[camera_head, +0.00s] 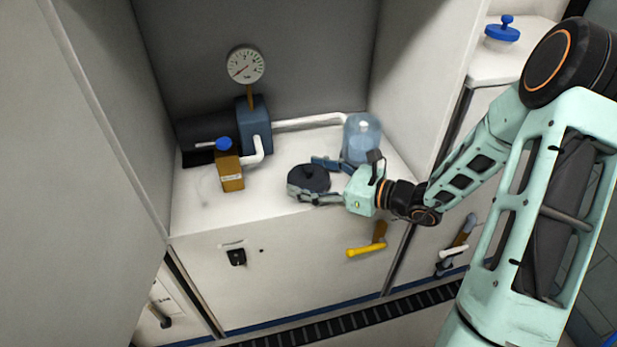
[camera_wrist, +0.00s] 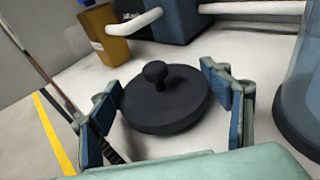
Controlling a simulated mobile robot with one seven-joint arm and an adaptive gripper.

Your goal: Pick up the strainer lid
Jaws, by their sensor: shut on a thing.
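The strainer lid is a dark, round disc with a small knob on top (camera_head: 309,178). It sits low at the front of the white counter in the head view, and fills the middle of the wrist view (camera_wrist: 165,100). My gripper (camera_head: 305,177) reaches in from the right with a blue-padded finger on either side of the lid. In the wrist view my gripper (camera_wrist: 162,82) is shut on the lid's sides, and the knob stands free between the fingers. I cannot tell whether the lid's underside touches the counter.
A clear blue canister (camera_head: 361,140) stands close behind my gripper. A blue pump (camera_head: 254,125) with a white pipe, a pressure gauge (camera_head: 245,64) and an ochre valve block (camera_head: 230,172) stand at the back left. Cabinet walls enclose both sides. The counter's front left is clear.

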